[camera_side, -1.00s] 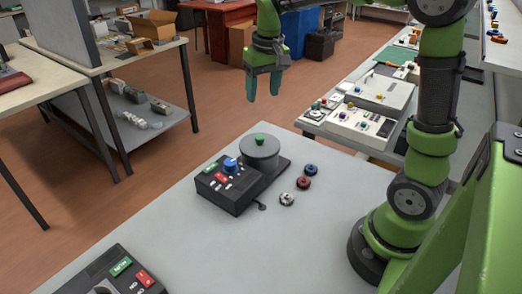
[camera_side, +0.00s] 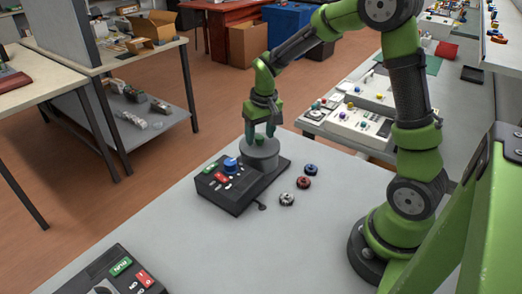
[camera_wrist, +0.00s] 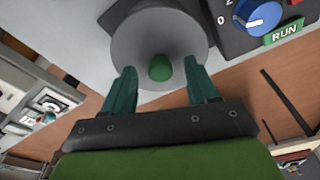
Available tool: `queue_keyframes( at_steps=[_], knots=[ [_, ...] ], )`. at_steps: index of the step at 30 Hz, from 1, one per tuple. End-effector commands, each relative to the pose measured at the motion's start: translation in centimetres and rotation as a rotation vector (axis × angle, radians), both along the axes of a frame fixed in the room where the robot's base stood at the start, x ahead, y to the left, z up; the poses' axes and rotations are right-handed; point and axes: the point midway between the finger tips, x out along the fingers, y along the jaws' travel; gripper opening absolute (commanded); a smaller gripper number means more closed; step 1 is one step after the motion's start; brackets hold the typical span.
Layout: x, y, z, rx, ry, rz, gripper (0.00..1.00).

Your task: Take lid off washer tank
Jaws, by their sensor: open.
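My gripper (camera_side: 260,132) is right over the lid, pointing down. In the wrist view its two teal fingers (camera_wrist: 162,90) stand apart on either side of the knob, with gaps between them and it. The gripper is open and holds nothing.
The box has a blue dial (camera_side: 231,163) and a green RUN button (camera_wrist: 283,32) close to the tank. Three small round parts, blue (camera_side: 311,169), red (camera_side: 303,182) and pale (camera_side: 287,199), lie to the right. A second control box (camera_side: 115,272) stands at the front left.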

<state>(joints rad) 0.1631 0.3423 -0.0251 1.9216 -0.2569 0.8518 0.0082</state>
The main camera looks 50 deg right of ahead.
Motion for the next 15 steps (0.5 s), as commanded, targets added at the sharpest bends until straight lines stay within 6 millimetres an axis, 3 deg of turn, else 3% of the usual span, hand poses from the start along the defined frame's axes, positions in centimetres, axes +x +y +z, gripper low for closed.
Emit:
queue_keyframes(
  at_steps=[7,15],
  knots=[
    [0.04,0.01,-0.23,-0.001,-0.001,0.001,0.58],
    [0.04,0.02,-0.20,-0.001,-0.001,0.001,0.19]
  ],
)
